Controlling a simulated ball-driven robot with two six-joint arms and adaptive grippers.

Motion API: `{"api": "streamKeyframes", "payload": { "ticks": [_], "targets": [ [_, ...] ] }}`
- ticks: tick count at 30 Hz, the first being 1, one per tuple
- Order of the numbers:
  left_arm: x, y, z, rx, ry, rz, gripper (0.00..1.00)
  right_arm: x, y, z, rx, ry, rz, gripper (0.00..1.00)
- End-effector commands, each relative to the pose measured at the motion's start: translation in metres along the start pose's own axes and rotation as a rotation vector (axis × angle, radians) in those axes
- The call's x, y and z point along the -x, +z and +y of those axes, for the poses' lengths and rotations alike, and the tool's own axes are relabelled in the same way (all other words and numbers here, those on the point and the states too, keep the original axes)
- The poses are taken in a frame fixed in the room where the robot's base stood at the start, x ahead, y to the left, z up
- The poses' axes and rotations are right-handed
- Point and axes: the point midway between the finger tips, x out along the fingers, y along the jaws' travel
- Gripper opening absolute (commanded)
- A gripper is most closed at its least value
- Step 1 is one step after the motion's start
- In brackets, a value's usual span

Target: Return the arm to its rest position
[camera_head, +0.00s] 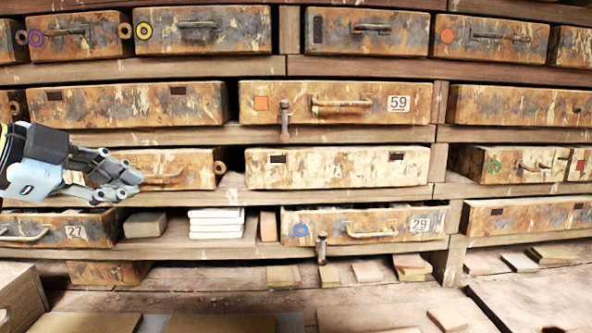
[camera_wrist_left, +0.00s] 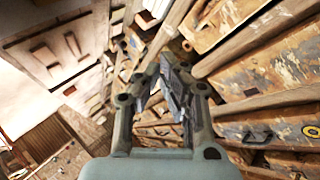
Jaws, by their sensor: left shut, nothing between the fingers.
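My left gripper (camera_head: 131,184) comes in from the left edge in the head view, in front of the drawer shelves. Its fingers point right and are shut with nothing between them. It covers part of a rusty drawer (camera_head: 180,168) in the third row. The fingers also show in the left wrist view (camera_wrist_left: 172,75), with the shelves to their right. My right gripper is not in either view.
Rusty drawers fill the shelves, among them one marked 59 (camera_head: 338,103) and one marked 29 (camera_head: 365,224). White tiles (camera_head: 216,223) are stacked on the lower shelf. Loose tiles lie on the bench below. A wooden box (camera_head: 20,297) stands at the lower left.

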Motion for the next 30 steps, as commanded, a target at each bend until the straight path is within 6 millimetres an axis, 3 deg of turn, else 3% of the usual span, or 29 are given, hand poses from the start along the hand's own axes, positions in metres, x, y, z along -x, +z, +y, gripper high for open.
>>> {"api": "streamKeyframes", "payload": {
  "ticks": [1, 3, 6, 9, 15, 20, 21, 26, 30],
  "targets": [
    [-0.007, 0.018, 0.042, 0.116, 0.043, -0.064, 0.00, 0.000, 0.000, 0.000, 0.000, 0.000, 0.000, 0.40],
    [-0.007, 0.042, 0.094, 0.288, 0.078, -0.178, 0.00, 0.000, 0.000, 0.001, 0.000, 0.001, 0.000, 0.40],
    [0.003, 0.071, 0.158, 0.507, 0.098, -0.338, 0.00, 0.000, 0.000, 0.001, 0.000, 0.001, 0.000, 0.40],
    [0.021, 0.091, 0.206, 0.681, 0.092, -0.479, 0.00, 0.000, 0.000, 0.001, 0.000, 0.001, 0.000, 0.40],
    [0.062, 0.117, 0.278, 0.941, 0.046, -0.719, 0.00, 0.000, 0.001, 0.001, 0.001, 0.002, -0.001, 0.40],
    [0.101, 0.129, 0.323, 1.107, -0.016, -0.897, 0.00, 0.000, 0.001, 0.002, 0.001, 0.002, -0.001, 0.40],
    [0.101, 0.136, 0.331, 1.130, -0.028, -0.924, 0.00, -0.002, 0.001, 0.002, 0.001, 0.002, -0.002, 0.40],
    [0.061, 0.180, 0.364, 1.126, -0.013, -0.938, 0.00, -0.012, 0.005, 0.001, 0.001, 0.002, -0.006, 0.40],
    [0.031, 0.220, 0.402, 1.132, -0.002, -0.957, 0.00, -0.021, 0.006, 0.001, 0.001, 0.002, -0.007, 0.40]
  ]
}}
